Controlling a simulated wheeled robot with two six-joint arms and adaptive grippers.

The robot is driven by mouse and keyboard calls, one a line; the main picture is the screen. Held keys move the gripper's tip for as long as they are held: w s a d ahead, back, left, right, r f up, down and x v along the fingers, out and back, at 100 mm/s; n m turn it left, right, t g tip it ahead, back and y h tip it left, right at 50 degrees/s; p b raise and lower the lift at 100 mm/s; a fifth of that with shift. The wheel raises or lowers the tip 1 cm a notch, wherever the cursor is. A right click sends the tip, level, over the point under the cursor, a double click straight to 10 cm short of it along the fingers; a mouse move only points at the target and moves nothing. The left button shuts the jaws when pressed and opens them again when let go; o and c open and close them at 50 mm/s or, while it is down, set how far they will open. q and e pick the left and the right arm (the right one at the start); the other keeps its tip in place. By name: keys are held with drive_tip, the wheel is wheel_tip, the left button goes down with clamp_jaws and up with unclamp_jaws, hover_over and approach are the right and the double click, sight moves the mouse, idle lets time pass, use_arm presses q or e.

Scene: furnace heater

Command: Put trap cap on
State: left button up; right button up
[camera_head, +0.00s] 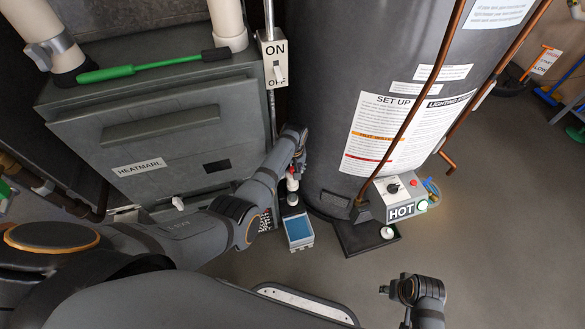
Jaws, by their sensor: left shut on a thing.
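My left gripper (294,171) reaches in between the furnace and the grey tank, pointing down. It is shut on a small white piece with a red part (292,184), probably the trap cap, though it is too small to be sure. Below it stands a dark narrow unit with a blue-topped box (299,229) at its near end. The held piece appears just above or at this unit; I cannot tell if they touch. My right gripper (386,289) is at the lower right over bare floor, too small to read its fingers.
The furnace (160,145) stands left, with a green-handled tool (110,73) on top. A switch box (274,62) is beside it. The tank (345,70) carries a HOT control box (400,195) and copper pipes. A dark tray (355,240) with a white round piece (387,232) lies below.

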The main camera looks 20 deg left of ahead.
use_arm(q)
drive_tip(key=shift+f+b, duration=0.5)
drive_tip(key=shift+f, duration=0.2)
drive_tip(key=o, duration=1.1)
drive_tip(key=shift+o, duration=0.2)
wheel_tip(320, 180, up, 12)
drive_tip(key=s, duration=0.1)
drive_tip(key=shift+s+d, duration=0.15)
drive_tip(key=shift+d, duration=0.2)
drive_tip(key=shift+f, duration=0.1)
